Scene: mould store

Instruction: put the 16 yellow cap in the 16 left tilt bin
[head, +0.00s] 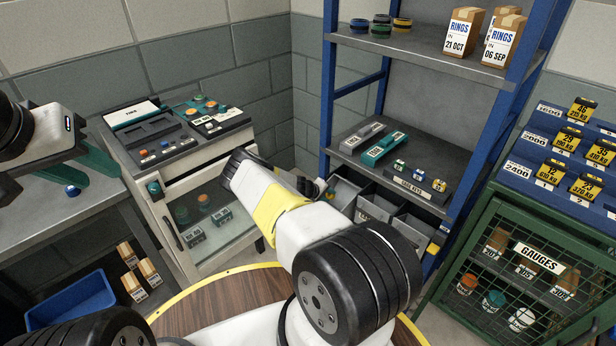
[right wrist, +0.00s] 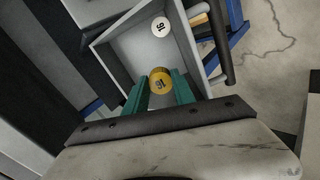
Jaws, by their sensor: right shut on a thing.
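The yellow cap (right wrist: 160,83), marked 16, is between the two teal fingers of my right gripper (right wrist: 161,90), which is shut on it. In the head view my right arm reaches to the left end of a row of grey tilt bins (head: 376,206) under the rack shelf.
A blue cap (head: 72,190) lies on the grey bench (head: 60,225). A cabinet with a glass front (head: 215,220) stands left of the rack. The blue rack post (head: 328,90) and lower shelf (head: 440,150) are close around the bins. A green mesh cage (head: 520,275) stands at right.

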